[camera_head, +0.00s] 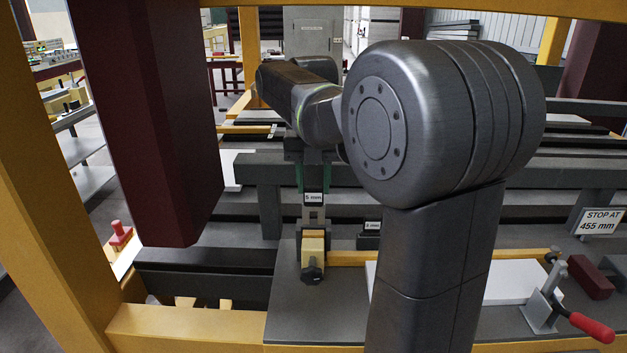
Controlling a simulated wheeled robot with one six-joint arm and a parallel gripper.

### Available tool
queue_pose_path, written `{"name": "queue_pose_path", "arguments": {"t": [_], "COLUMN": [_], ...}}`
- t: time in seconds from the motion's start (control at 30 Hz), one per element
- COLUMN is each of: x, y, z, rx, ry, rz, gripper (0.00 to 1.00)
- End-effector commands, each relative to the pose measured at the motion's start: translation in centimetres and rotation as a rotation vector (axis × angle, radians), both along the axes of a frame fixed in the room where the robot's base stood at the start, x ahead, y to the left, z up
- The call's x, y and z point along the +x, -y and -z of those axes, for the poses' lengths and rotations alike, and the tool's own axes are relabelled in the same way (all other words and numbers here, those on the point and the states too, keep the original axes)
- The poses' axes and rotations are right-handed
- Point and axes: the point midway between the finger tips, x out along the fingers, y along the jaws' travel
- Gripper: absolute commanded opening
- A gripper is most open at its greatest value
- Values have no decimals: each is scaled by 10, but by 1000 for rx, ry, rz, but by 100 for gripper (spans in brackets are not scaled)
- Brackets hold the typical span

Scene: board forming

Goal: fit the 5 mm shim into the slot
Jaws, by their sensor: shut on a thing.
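My gripper (313,181) points down near the middle of the head view, its green-tinted fingers on either side of a small plate. It is shut on the shim (314,199), which carries a white label that appears to read "5 mm". The shim is upright, directly above or at a grey metal block (313,218) on a wooden stop with a black knob (312,270). The slot itself cannot be made out, and I cannot tell whether the shim's lower edge is inside it.
A dark holder with a small "mm" label (373,227) stands just right of the block. A white board (510,283) lies further right, with a red-handled clamp (590,328) and a "STOP AT 455 mm" sign (602,222). A dark red column (165,120) hangs at left. My arm hides part of the bench.

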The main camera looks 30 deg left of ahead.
Motion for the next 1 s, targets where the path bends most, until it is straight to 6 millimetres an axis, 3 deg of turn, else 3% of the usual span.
{"name": "queue_pose_path", "arguments": {"t": [1.0], "x": [0], "y": [0], "z": [4], "rx": [0], "ry": [0], "rz": [0], "gripper": [14]}}
